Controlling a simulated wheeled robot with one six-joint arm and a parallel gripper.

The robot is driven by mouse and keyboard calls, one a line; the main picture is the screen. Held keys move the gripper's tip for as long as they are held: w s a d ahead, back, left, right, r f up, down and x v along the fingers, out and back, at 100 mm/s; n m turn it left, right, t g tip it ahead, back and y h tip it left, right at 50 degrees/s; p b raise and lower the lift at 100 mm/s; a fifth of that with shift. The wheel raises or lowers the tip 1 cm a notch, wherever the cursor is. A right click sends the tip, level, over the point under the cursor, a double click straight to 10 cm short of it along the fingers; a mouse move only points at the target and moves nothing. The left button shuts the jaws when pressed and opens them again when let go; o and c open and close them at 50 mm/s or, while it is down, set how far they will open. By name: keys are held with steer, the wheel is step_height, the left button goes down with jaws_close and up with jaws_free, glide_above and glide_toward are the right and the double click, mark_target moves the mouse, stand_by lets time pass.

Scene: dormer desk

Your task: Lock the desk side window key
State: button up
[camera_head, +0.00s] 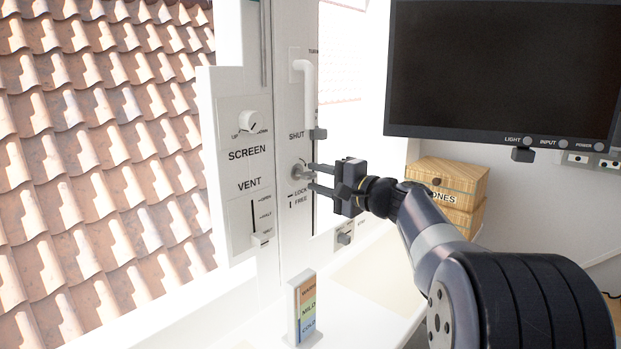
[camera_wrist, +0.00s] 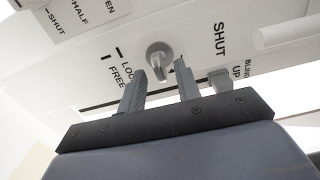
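The window key (camera_head: 298,172) is a small grey metal knob on the white window frame, above the LOCK and FREE marks (camera_head: 297,197). In the wrist view the key (camera_wrist: 158,57) has a round base and a narrow grip pointing toward my gripper. LOCK and FREE are printed to its left there. My gripper (camera_head: 313,176) is open in front of the key. Its two fingers in the wrist view (camera_wrist: 161,70) stand either side of the key's grip, with visible gaps. Whether the fingertips overlap the grip in depth is hard to tell.
A white window handle (camera_head: 306,95) by SHUT is above the key. A grey blind switch (camera_wrist: 221,79) is close to the right finger. The SCREEN dial (camera_head: 250,121) and VENT slider (camera_head: 261,239) are left. A monitor (camera_head: 500,70) and wooden boxes (camera_head: 447,185) are right.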

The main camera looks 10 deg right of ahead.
steer(key=v, duration=0.8)
steer(key=shift+b, duration=0.35)
steer(key=shift+w+a, duration=0.1)
steer(key=shift+w, duration=0.05)
steer(key=p+x, duration=0.1)
steer(key=x, duration=0.9)
steer(key=shift+w+a, duration=0.15)
steer(key=shift+w, duration=0.1)
